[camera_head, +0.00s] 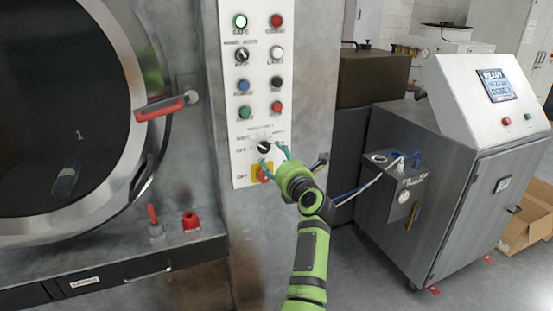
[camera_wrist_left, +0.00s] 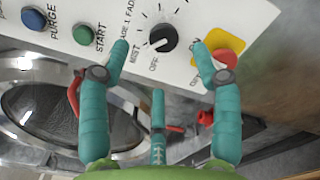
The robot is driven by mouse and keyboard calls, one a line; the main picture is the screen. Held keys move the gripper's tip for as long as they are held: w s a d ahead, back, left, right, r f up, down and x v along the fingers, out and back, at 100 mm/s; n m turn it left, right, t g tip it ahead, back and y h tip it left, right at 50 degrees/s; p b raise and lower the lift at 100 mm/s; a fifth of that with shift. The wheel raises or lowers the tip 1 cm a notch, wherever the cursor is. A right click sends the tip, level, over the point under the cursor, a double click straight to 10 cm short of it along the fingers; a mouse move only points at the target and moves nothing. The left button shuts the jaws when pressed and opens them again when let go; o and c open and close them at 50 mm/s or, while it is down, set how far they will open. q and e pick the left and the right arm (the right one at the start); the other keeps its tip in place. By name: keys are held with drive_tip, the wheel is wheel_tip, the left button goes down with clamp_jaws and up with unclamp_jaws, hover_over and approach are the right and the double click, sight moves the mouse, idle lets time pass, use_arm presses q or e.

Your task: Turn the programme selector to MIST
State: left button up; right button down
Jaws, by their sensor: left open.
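The programme selector (camera_head: 264,147) is a round black knob with a white mark, low on the white control panel (camera_head: 245,178). In the left wrist view the selector (camera_wrist_left: 164,38) sits amid printed ticks and labels, with MIST and OFF on its near side. Its white mark points down-left toward these labels; I cannot tell which one exactly. My left gripper (camera_head: 272,156) is open in front of the panel, teal fingers spread to either side of the knob. In the left wrist view the knob shows between the fingertips, apparently untouched. My right gripper is not in view.
A red emergency button on a yellow plate (camera_wrist_left: 222,43) sits close beside one left fingertip. Blue PURGE (camera_wrist_left: 34,19) and green START (camera_wrist_left: 86,35) buttons are nearby. The round washer door (camera_head: 70,110) is at left. A grey cabinet (camera_head: 425,190) stands right.

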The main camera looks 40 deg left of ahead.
sight(264, 149)
use_arm(q)
drive_tip(key=a+m+t, duration=0.2)
drive_tip(key=w+a+m+t+b, duration=0.1)
drive_tip(key=a+m+t, duration=0.1)
drive_tip(key=w+a+f+m+t+h+b, duration=0.1)
drive_tip(key=a+m+t, duration=0.1)
drive_tip(key=a, duration=0.1)
drive_tip(key=shift+w+f+t, duration=0.1)
drive_tip(key=shift+w+t, duration=0.15)
drive_tip(key=shift+t, duration=0.05)
idle(0.5)
drive_tip(key=c, duration=1.2)
